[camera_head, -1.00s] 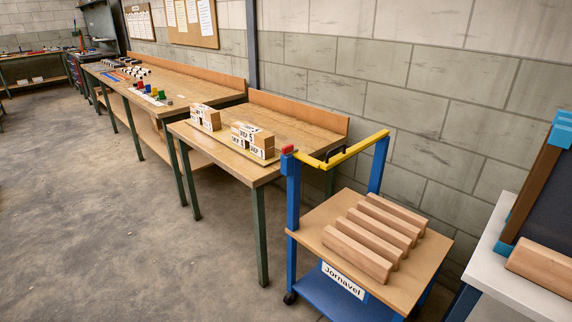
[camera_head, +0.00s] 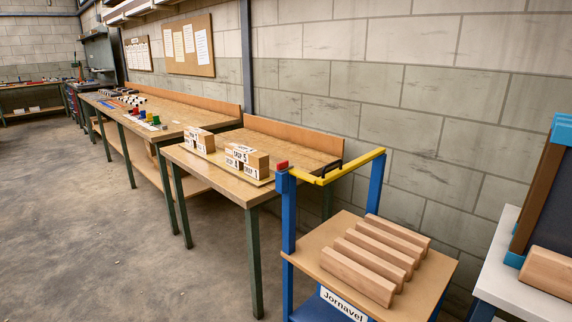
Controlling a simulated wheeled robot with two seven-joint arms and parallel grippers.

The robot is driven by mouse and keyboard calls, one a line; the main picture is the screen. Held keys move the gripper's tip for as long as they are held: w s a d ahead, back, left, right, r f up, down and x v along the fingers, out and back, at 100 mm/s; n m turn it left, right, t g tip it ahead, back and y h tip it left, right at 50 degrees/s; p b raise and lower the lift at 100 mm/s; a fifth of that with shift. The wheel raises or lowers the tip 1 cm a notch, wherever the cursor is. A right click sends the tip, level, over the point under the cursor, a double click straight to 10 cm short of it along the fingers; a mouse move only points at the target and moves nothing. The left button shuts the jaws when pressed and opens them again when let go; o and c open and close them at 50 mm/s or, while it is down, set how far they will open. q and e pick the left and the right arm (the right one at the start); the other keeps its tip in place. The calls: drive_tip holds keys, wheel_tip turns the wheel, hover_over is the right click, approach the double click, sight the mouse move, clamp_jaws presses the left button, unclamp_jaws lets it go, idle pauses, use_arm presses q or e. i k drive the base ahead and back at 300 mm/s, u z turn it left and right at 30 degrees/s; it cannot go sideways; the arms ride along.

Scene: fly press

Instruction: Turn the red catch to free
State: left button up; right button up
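A small red catch (camera_head: 282,164) sits on top of the left blue post of a cart (camera_head: 287,215), at the left end of the cart's yellow bar (camera_head: 350,168). It is small in this view, and I cannot tell which way it is turned. A black piece (camera_head: 328,172) shows by the yellow bar. The cart carries several wooden bars on its top shelf (camera_head: 315,240) and a label reading "Jornavel" (camera_head: 343,304). Neither of my grippers is in view.
A wooden workbench (camera_head: 215,174) with labelled wooden blocks (camera_head: 246,160) stands behind the cart. A longer bench (camera_head: 180,115) runs further back. A white table (camera_head: 510,285) with a wooden block (camera_head: 548,270) is at the right. The floor (camera_head: 110,240) at the left is clear.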

sight(282, 166)
drive_tip(key=u, duration=0.3)
drive_tip(key=i, duration=1.1)
drive_tip(key=u, duration=0.15)
